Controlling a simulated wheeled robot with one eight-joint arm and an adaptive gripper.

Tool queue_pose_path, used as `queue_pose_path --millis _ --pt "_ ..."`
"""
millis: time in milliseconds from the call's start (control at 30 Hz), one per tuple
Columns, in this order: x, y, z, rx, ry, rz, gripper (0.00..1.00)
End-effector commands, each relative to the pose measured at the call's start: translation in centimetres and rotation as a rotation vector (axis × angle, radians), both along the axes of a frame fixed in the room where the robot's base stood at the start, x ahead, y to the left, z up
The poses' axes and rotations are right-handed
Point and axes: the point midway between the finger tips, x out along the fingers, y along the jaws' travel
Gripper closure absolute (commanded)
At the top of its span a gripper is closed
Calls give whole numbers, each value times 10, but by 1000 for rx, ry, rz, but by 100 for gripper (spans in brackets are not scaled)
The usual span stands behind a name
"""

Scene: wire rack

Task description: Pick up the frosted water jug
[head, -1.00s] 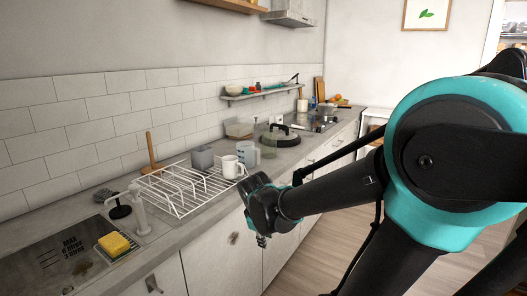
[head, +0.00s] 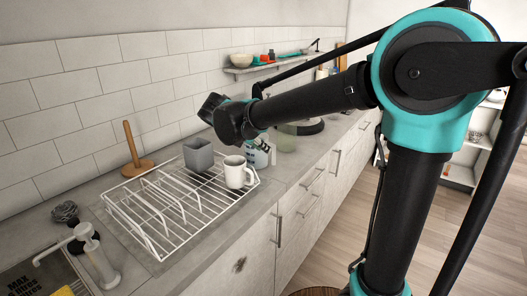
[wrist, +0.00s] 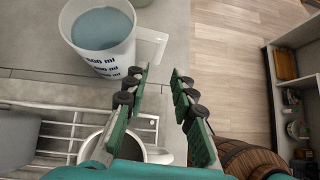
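The frosted water jug (wrist: 100,40) is a whitish translucent jug with dark ml marks, bluish inside. In the wrist view it stands at the upper left, its handle pointing right toward my fingertips. In the head view the jug (head: 257,156) stands on the counter just beyond the rack, partly hidden behind my wrist and gripper. My gripper (wrist: 162,75) is open and empty, with a gap between its green fingers. Its fingertips are just below and right of the jug's handle in the wrist view. I cannot tell whether they touch it.
A white wire rack (head: 150,232) holds a grey square cup (head: 198,156) and a white mug (head: 237,172), which lies under my left finger in the wrist view. A greenish translucent container (head: 285,142) stands beyond the jug. A wooden barrel (wrist: 245,158) is on the floor.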

Motion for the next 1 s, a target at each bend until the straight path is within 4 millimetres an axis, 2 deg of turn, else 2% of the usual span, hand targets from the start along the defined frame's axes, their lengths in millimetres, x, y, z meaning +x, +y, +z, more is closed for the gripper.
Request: queue_pose_path --millis 400,767,1000 --pt "45 -36 -58 3 0 -4 75" --pt "58 -45 -75 3 0 -2 75" --pt "76 -58 -99 2 -1 -5 75"
